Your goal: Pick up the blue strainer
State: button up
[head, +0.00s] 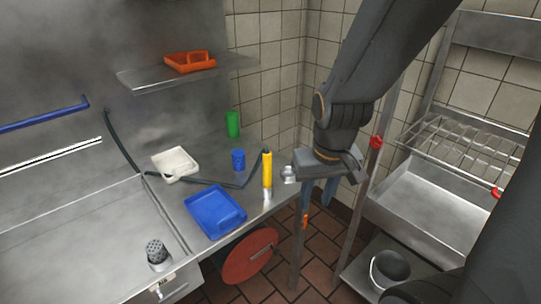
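Two blue things lie on the steel counter in the head view. I cannot tell from this view which is the strainer, as no holes show clearly. My gripper (319,202) hangs to the right of the counter, fingers down, apart from both blue things. Its fingers look spread, with nothing visible between them.
A yellow bottle (267,169), a green cylinder (233,124) and a white tray (175,164) stand on the counter. A shelf (146,78) holds an orange tray (190,62). A perforated metal cylinder (157,253) is at the sink. A wire rack (460,148) is right.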

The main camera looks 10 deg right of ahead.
aim_at(238, 156)
jog(key=z, duration=0.05)
jog(key=i, duration=0.9)
jog(key=u, duration=0.7)
